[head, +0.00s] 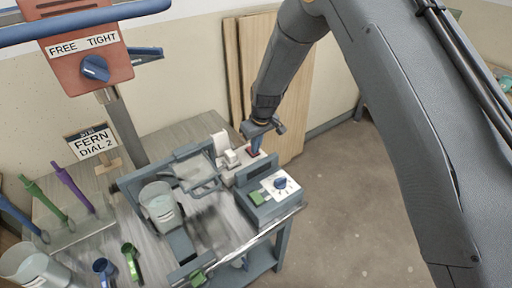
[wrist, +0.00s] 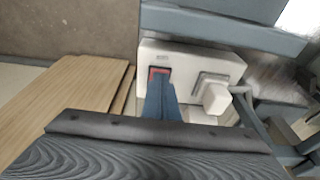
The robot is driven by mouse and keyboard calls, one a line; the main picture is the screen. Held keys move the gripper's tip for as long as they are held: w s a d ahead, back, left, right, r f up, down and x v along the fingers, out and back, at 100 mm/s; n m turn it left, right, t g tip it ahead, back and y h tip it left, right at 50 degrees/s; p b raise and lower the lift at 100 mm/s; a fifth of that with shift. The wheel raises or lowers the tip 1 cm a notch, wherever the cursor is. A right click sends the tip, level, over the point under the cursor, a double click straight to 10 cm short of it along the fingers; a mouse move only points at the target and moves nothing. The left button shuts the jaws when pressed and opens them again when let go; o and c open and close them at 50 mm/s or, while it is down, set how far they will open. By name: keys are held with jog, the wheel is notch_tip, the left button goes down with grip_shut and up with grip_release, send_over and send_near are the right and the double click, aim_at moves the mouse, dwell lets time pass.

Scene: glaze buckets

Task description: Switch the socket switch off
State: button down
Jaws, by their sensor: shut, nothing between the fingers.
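The socket (wrist: 190,57) is a white double plate at the table's edge; it also shows in the head view (head: 238,168). Its switch (wrist: 159,71) is a small rocker with red showing, at the left of the plate in the wrist view. A white plug (wrist: 215,97) sits in the right part of the plate. My gripper (wrist: 160,85) is shut and empty, its blue-grey fingertips at the lower edge of the switch and covering part of it. In the head view my gripper (head: 256,146) points down onto the socket. I cannot tell whether the fingertips touch the switch.
A grey control box (head: 268,196) with a dark knob and green button stands close to the socket. Wooden boards (head: 290,85) lean on the wall.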

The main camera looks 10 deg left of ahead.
jog(key=shift+w+a+r+b, duration=0.15)
jog(key=shift+w+a+b, duration=0.15)
jog(key=shift+w+a, duration=0.2)
jog(key=shift+r, duration=0.25)
jog(key=p+v, duration=0.2)
jog(key=v, duration=0.2)
jog(key=shift+r, duration=0.1)
jog(key=s+d+r+b, duration=0.3)
jog(key=d+r, duration=0.1)
jog(key=r, duration=0.4)
jog(key=shift+s, duration=0.2)
